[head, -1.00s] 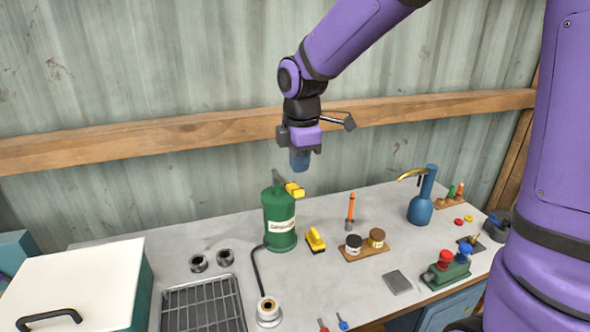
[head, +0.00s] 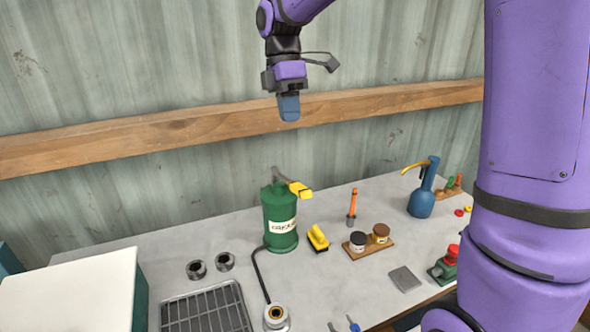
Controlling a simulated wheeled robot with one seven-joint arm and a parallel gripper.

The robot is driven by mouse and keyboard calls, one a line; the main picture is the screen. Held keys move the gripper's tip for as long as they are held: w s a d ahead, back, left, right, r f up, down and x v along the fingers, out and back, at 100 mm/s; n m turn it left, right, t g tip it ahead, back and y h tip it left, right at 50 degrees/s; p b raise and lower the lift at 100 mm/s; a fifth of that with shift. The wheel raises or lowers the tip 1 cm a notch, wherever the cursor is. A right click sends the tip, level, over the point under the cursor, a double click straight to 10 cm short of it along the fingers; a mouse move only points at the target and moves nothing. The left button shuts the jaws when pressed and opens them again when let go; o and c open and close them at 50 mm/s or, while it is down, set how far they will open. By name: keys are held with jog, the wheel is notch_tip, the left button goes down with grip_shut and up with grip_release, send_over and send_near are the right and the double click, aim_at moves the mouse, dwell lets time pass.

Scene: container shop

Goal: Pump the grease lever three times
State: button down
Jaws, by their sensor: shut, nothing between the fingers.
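The green grease canister (head: 280,220) stands upright on the workbench, with a label on its front. Its lever is a grey arm with a yellow handle (head: 300,189) on top, slanting down to the right. A black hose runs from the canister to a round metal fitting (head: 276,316) at the front. My gripper (head: 289,108) points down, high above the canister and lever, well apart from both. Its blue fingers are shut with nothing between them.
A yellow brush-like block (head: 317,238), an orange-handled tool (head: 352,205) and two jars on a wooden board (head: 371,249) stand to the right. A blue oil can (head: 423,190) is farther right. A wire rack (head: 205,310) and white-lidded box (head: 70,292) are at left.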

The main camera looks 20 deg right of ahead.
aim_at(298, 186)
jog(key=x, duration=1.4)
